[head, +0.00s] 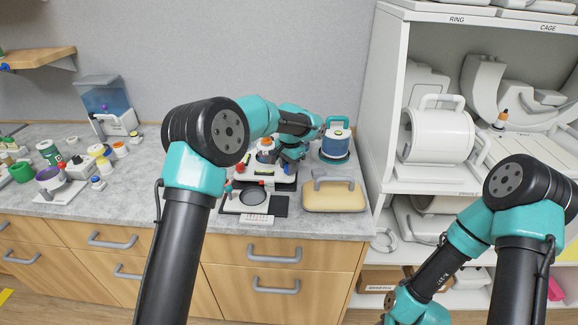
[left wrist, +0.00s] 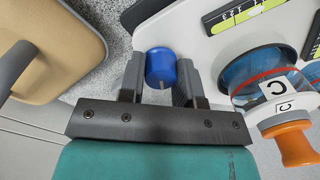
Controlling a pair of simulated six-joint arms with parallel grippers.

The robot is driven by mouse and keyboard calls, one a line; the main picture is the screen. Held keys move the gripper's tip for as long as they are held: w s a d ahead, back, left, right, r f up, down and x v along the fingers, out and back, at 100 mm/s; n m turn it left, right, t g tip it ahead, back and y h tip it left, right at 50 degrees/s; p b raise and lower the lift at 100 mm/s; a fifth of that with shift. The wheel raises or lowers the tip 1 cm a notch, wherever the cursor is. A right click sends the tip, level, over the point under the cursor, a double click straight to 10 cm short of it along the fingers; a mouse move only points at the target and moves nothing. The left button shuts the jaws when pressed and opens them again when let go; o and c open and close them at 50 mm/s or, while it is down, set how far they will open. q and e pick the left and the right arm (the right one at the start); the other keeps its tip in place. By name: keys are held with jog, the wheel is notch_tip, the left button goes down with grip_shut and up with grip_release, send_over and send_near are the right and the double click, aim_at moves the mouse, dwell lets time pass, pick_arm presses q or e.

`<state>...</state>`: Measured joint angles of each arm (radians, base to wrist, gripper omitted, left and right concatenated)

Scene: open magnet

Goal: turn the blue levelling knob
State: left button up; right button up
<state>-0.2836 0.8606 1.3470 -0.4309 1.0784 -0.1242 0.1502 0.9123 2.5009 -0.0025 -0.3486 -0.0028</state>
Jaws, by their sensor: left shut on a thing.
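The blue levelling knob (left wrist: 160,66) is a small round knob at the edge of a white instrument base (left wrist: 205,42) in the left wrist view. My left gripper (left wrist: 161,72) has one finger on each side of the knob and is shut on it. In the head view my left arm reaches over the counter to the white instrument (head: 262,172), and the knob cannot be made out there. My right arm is low at the right of the head view, and its gripper is out of the picture.
A clear vessel with an orange knob (left wrist: 294,142) stands close to my left gripper. A tan block with a grey handle (head: 335,195) lies to the right of the instrument. Small containers crowd the counter's left.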

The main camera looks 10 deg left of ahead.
pick_arm(q)
jog(key=shift+m, duration=0.5)
jog(key=o, duration=0.9)
jog(key=r, duration=1.7)
jog(key=shift+s+d+r, duration=0.15)
jog(key=shift+d+r, duration=0.1)
jog(key=shift+d, duration=0.1)
jog(key=shift+f, duration=0.1)
